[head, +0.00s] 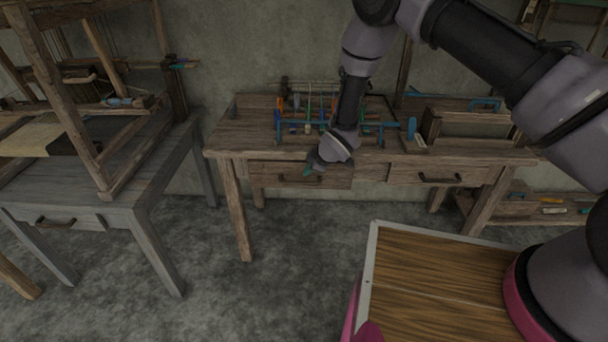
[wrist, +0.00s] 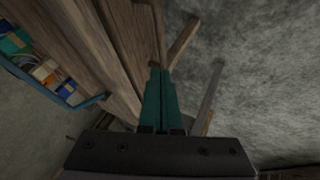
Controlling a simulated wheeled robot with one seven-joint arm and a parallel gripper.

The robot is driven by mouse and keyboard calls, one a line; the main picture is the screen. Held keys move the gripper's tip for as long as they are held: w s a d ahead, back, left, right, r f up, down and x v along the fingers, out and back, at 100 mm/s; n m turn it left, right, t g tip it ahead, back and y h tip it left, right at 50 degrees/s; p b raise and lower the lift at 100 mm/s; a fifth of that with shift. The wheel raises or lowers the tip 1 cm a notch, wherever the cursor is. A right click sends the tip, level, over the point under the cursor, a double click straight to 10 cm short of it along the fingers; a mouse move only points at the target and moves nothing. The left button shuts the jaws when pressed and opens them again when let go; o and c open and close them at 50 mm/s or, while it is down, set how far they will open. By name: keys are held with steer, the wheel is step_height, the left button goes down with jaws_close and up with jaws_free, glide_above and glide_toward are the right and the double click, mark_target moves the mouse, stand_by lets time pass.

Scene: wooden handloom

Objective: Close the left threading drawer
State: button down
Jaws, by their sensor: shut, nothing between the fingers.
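The left threading drawer (head: 270,175) is the wooden drawer under the left half of the brown threading table (head: 225,140). Its front looks close to the table's frame in the head view; I cannot tell how far it stands out. Its dark handle (head: 290,179) is partly behind my gripper. My gripper (head: 309,170) is in front of this drawer, near the handle, pointing down, and I cannot tell whether it touches. In the wrist view, the teal fingers of my gripper (wrist: 160,72) are together and empty, beside brown wood (wrist: 120,45).
A right drawer (head: 405,174) with a handle is in the same table. Blue-framed racks with coloured spools (head: 310,126) stand on top. A grey table (head: 150,180) with a drawer and wooden loom frame stands at left. Floor (head: 300,240) before the brown table is clear.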

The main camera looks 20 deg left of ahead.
steer(key=n+t+y, duration=0.5)
steer(key=n+y, duration=0.4)
steer(key=n, duration=0.1)
glide_toward(321, 177)
steer(key=s+d+r, duration=0.1)
steer(key=s, duration=0.5)
steer(key=x, duration=0.4)
steer(key=w+x, duration=0.1)
steer(key=x, duration=0.2)
steer(key=d+x, duration=0.1)
steer(key=x, duration=0.3)
steer(key=shift+w+a+r, duration=0.2)
steer(key=shift+w+r, duration=0.2)
steer(key=shift+w, duration=0.15)
steer(key=shift+w+a, duration=0.2)
steer(key=shift+w, duration=0.5)
